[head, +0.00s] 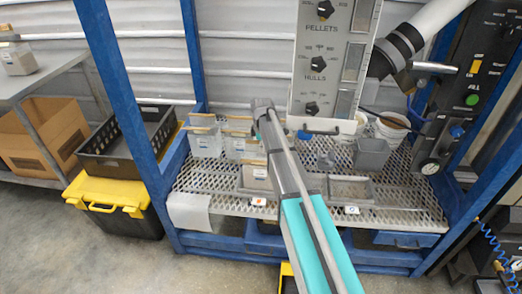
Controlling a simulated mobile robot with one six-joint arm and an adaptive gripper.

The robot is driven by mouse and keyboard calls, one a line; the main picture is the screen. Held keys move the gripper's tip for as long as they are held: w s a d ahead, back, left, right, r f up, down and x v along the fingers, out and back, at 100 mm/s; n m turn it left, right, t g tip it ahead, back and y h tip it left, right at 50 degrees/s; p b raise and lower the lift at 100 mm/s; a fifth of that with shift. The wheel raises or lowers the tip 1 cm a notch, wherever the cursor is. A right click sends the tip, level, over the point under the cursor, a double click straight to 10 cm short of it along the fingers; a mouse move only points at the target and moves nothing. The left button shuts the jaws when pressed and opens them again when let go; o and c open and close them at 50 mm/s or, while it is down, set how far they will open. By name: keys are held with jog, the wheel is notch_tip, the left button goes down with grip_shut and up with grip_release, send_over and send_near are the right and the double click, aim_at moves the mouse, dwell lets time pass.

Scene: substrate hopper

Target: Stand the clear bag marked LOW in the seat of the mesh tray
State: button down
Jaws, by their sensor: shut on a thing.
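My arm reaches up from the bottom of the head view, over the mesh shelf. What shows of my gripper (257,137) is a small part beside the arm's far end; its fingertips are mostly hidden. It is shut on a clear bag (258,174) with a white label, whose upper part the arm covers. The bag is at the left shallow tray (247,192); I cannot tell whether it touches the tray floor. Other clear bags with tan top strips stand behind, one at the left (205,145) and one near the arm (240,148). The word LOW is not readable on any bag.
A second shallow tray (350,191) lies right of my arm on the mesh shelf (210,178). A grey container (371,155) and white buckets (392,126) stand at the back right. The PELLETS and HULLS panel (325,60) hangs above. Blue posts (122,90) frame the shelf.

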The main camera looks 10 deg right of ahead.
dwell(0.3)
jog(key=c, duration=0.8)
grip_release()
jog(key=shift+o, duration=0.2)
jog(key=shift+r, duration=0.15)
notch_tip(320, 180, up, 7)
jog(key=p, duration=0.7)
jog(key=shift+r+p, duration=0.2)
jog(key=shift+p, duration=0.1)
jog(key=s+m, duration=1.4)
jog(key=s, duration=1.5)
jog(key=shift+s+a, duration=0.2)
